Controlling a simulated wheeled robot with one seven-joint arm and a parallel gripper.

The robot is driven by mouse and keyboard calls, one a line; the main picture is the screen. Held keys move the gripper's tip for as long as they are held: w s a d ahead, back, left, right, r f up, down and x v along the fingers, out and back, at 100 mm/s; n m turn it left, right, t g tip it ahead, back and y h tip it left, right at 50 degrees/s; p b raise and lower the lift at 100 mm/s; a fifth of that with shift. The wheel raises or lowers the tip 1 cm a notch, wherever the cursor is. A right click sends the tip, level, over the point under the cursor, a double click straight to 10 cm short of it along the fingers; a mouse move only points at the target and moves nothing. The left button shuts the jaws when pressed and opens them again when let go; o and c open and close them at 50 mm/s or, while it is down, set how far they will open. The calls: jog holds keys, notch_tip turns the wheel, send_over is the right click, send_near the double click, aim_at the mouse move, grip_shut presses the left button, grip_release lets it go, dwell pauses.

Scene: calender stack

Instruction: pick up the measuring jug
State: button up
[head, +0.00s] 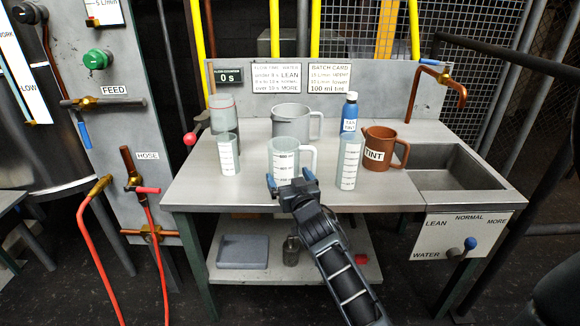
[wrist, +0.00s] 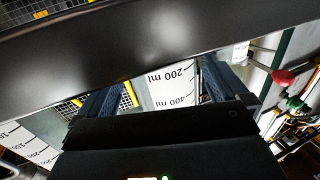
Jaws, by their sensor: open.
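The measuring jug (head: 284,155) stands upright on the metal bench. It is clear with a white graduated scale and a white handle on its right. My gripper (head: 290,181) is open at the jug's near side, its blue fingertips spread left and right low in front of the jug. In the wrist view the jug (wrist: 172,82), with its 200 ml and 400 ml marks, shows between the two dark blue fingers. The gripper hides the jug's lower front in the head view. I cannot tell whether a finger touches it.
Slim graduated cylinders stand left (head: 228,155) and right (head: 348,165) of the jug. A larger grey jug (head: 290,122) is behind it. A blue tint bottle (head: 350,113) and brown TINT jug (head: 381,150) stand right, before the sink (head: 450,165). The bench's front left is clear.

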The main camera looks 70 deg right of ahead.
jog(key=x, duration=0.4)
jog(key=shift+w+r, duration=0.1)
jog(key=shift+r, duration=0.1)
jog(key=c, duration=0.6)
jog(key=shift+c, duration=0.7)
jog(key=shift+r, duration=0.1)
